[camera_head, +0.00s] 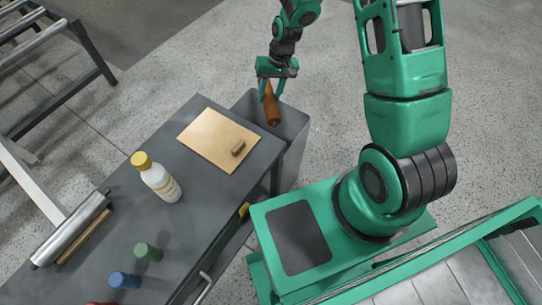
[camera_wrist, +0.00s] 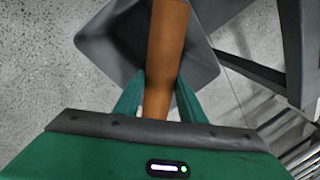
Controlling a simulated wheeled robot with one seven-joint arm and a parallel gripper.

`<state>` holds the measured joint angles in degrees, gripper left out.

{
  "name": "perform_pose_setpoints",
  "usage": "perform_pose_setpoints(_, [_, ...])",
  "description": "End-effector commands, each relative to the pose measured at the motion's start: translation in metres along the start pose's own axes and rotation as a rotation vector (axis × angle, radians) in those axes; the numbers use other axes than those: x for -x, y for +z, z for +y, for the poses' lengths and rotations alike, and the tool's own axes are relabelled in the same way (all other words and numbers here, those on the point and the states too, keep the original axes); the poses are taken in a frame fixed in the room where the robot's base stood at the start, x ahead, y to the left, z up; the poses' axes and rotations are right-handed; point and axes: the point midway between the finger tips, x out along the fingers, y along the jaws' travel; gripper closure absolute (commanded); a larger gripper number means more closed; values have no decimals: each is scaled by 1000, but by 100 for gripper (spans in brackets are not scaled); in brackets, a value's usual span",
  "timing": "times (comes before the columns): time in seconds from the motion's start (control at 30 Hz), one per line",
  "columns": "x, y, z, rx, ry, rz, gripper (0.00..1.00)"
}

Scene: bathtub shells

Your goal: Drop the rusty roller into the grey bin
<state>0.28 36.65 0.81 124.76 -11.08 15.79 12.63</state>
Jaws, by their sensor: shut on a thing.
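The rusty roller (camera_head: 271,108) is an orange-brown cylinder. My gripper (camera_head: 269,88) is shut on it and holds it over the grey bin (camera_head: 293,124), tilted in the head view. In the wrist view the roller (camera_wrist: 166,50) runs up from between the green fingers (camera_wrist: 158,95), with the bin (camera_wrist: 101,48) open beneath it. The bin stands on the floor against the far end of the grey bench. The bin's inside bottom is mostly hidden by the roller and gripper.
A conveyor frame (camera_head: 70,90) stands at upper left.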

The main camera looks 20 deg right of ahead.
Motion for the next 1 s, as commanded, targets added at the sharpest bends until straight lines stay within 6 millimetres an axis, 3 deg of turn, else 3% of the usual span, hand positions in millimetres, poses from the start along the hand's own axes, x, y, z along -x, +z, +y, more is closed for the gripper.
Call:
perform_pose_setpoints(0.4, [-40,1,8,2,0,-2,99])
perform_pose_setpoints(0.87, [-47,0,9,3,0,0,99])
perform_pose_setpoints(0.9, [-46,0,9,3,0,0,54])
perform_pose_setpoints(0.97, [-46,0,9,3,0,0,42])
perform_pose_setpoints(1.0, [-46,0,9,3,0,0,42])
